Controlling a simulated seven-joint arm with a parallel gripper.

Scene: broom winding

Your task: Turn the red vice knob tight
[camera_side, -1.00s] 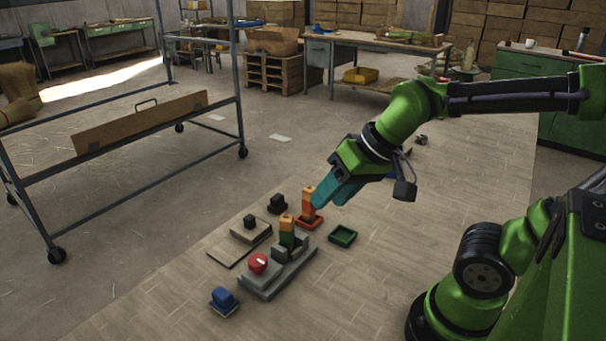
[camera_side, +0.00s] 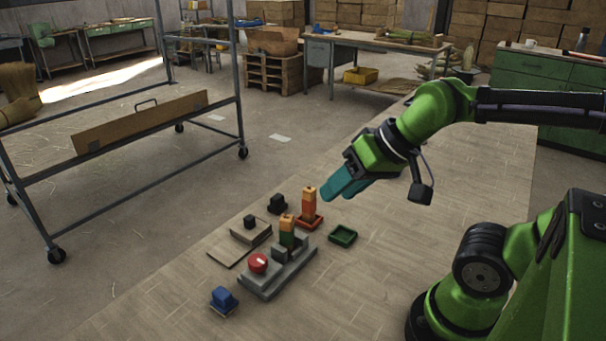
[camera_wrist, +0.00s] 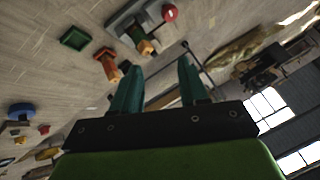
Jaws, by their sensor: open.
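The red vice knob (camera_side: 258,262) sits on the front left end of the grey vice (camera_side: 268,282), with a white mark across its face. It also shows at the top of the wrist view (camera_wrist: 169,13). A green block with an orange top (camera_side: 287,232) stands upright at the vice's jaws. My gripper (camera_side: 335,190) is raised above the table, up and to the right of the vice, beside an orange block. In the wrist view its teal fingers (camera_wrist: 158,85) are apart with nothing held between them. It is well away from the knob.
An empty green tray (camera_side: 343,236) lies right of the vice. A blue-topped piece (camera_side: 224,300), a black piece (camera_side: 278,203) and a wooden board with a black knob (camera_side: 249,228) lie around it. The table's right front is clear.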

